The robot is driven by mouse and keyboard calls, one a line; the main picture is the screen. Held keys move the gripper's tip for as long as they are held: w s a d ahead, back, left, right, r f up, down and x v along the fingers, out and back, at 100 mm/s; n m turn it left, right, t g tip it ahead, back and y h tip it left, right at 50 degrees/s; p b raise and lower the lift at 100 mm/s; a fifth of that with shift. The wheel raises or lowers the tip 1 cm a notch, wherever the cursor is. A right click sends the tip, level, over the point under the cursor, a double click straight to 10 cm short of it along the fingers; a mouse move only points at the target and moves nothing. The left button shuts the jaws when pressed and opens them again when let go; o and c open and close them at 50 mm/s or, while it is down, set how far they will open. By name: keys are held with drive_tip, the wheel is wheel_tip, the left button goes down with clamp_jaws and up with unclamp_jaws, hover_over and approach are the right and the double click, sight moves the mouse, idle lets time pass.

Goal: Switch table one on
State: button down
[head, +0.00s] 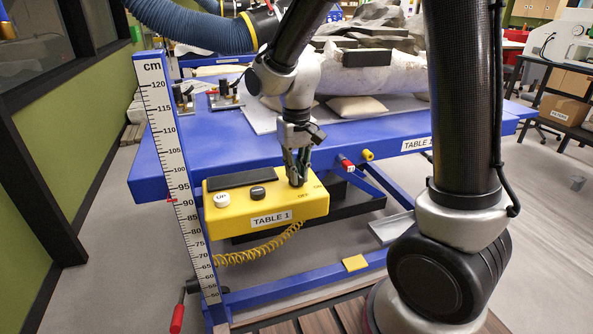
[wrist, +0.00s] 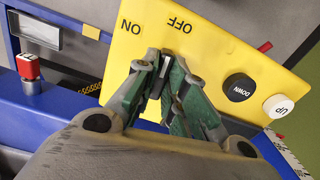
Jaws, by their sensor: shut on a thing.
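The yellow control box (head: 232,218) marked TABLE 1 hangs at the front of the blue table. The box (wrist: 215,50) also fills much of the wrist view, with the ON label (wrist: 131,27) and the OFF label (wrist: 180,25) readable upside down. My gripper (head: 297,180) points down at the box's right part, its fingers shut on a small dark switch knob (wrist: 152,57) beside these labels. The fingers hide most of the knob, so I cannot tell which label it points to. My gripper (wrist: 155,75) shows from behind in the wrist view.
A white UP button (head: 221,200) and a black DOWN button (head: 258,192) sit left on the box. A red-capped knob (head: 346,164) and a yellow one (head: 368,155) are on the table edge. A cm scale (head: 165,130) stands left. A plaster-jacketed fossil (head: 365,80) lies on the table.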

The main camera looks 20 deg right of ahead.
drive_tip(key=n, duration=1)
drive_tip(key=shift+n, duration=0.4)
idle(0.4)
drive_tip(key=c, duration=1.5)
unclamp_jaws()
drive_tip(key=shift+r, duration=0.1)
wheel_tip(320, 180, up, 12)
drive_tip(key=shift+f, duration=0.1)
